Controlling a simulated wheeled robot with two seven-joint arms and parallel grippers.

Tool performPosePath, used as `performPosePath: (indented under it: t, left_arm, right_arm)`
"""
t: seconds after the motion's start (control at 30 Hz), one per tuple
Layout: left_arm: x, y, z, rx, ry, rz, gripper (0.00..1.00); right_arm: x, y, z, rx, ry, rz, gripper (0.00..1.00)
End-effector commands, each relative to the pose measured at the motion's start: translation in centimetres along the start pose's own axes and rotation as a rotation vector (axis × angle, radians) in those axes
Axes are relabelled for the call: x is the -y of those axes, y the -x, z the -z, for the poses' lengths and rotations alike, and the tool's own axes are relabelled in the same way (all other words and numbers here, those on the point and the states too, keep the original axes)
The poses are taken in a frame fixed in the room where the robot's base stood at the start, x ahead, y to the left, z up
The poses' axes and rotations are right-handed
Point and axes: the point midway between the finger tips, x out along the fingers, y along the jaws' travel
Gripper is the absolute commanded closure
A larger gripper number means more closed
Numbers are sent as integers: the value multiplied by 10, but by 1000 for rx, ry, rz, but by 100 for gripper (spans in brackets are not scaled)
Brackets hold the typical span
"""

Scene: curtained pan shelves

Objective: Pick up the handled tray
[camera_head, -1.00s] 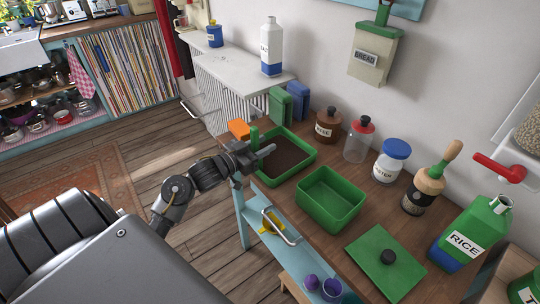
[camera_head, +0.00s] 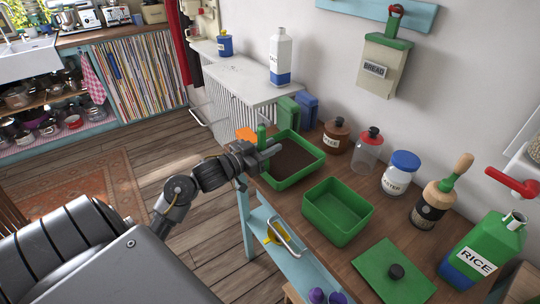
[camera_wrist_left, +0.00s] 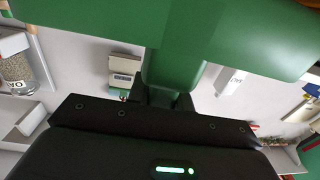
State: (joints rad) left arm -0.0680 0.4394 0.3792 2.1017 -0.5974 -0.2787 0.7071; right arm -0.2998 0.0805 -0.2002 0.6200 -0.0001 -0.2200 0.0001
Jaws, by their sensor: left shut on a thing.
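The handled tray (camera_head: 318,168) is a green, shallow rectangular tray with a dark brown inside and an upright green handle at its left end. It is at the far left part of the wooden table top. My left gripper (camera_head: 268,152) is shut on the handle. In the left wrist view the handle (camera_wrist_left: 172,70) runs between the fingers to the broad green tray (camera_wrist_left: 90,20). Whether the tray's underside touches the table is hard to tell. My right gripper is not in view.
A deeper green bin (camera_head: 337,222) stands close to the tray's near side, with a green lid (camera_head: 375,268) nearer. Green and blue boxes (camera_head: 305,108) and a brown jar (camera_head: 336,136) stand behind. Open floor (camera_head: 200,232) lies left of the table.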

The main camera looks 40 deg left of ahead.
Motion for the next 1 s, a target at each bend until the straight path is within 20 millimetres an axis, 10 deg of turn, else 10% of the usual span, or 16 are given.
performPosePath:
  t: [0.43, 1.0]
  left_arm:
    - [-43, 93, 91, 5, 4, -2, 100]
    - [-58, 128, 101, -2, 1, 0, 100]
  right_arm:
    - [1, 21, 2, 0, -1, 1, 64]
    - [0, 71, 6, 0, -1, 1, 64]
